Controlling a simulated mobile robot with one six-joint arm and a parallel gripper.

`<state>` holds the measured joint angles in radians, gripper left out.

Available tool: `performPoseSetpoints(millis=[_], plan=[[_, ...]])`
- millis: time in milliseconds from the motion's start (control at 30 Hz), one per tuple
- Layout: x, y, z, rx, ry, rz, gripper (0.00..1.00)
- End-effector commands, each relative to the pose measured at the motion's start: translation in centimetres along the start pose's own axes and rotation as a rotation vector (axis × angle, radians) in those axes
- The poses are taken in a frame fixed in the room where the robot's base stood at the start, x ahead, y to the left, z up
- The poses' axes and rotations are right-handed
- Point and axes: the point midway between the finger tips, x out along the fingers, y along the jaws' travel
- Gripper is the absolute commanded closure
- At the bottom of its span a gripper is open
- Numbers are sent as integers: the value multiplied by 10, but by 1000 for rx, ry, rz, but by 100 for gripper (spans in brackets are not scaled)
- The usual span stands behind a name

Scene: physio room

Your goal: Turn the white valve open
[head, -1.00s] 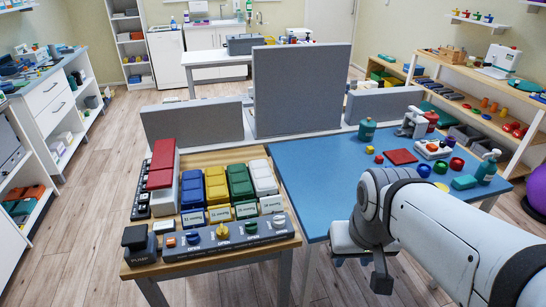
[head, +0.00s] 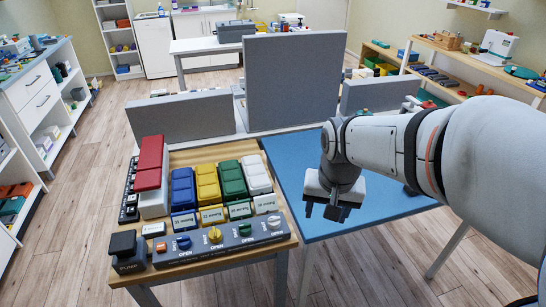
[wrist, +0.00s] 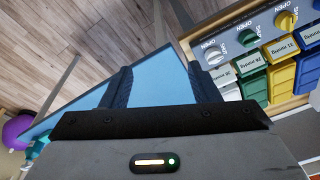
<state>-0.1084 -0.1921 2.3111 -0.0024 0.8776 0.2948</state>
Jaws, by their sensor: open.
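The white valve (head: 274,222) is a small round knob at the right end of a grey valve bar (head: 200,250). Blue, yellow and green knobs sit to its left, with OPEN lettering below them. In the wrist view the white valve (wrist: 213,55) lies just right of the right-hand finger, apart from it. My gripper (head: 332,214) hangs to the right of the bar, over the blue table's edge. It is open and holds nothing; in the wrist view its two dark fingers (wrist: 162,88) stand apart with blue tabletop between them.
A white labelled block (head: 257,178) stands behind the white valve, beside green (head: 231,180), yellow (head: 207,183) and blue blocks. A black pump (head: 127,255) is at the bar's left end. The blue table (head: 290,185) adjoins on the right. Grey partitions (head: 297,85) stand behind.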

Motion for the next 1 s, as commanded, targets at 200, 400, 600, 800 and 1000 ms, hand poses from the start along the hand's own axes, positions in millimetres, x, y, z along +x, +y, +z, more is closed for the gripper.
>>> performPoseSetpoints(millis=[200,400,600,800,1000], plan=[[44,-63,-53,158,-80,22,45],[84,-107,-76,271,-118,49,45],[104,-126,-83,320,-132,62,45],[129,-126,-79,324,-135,65,45],[160,-124,-75,323,-135,65,45]])
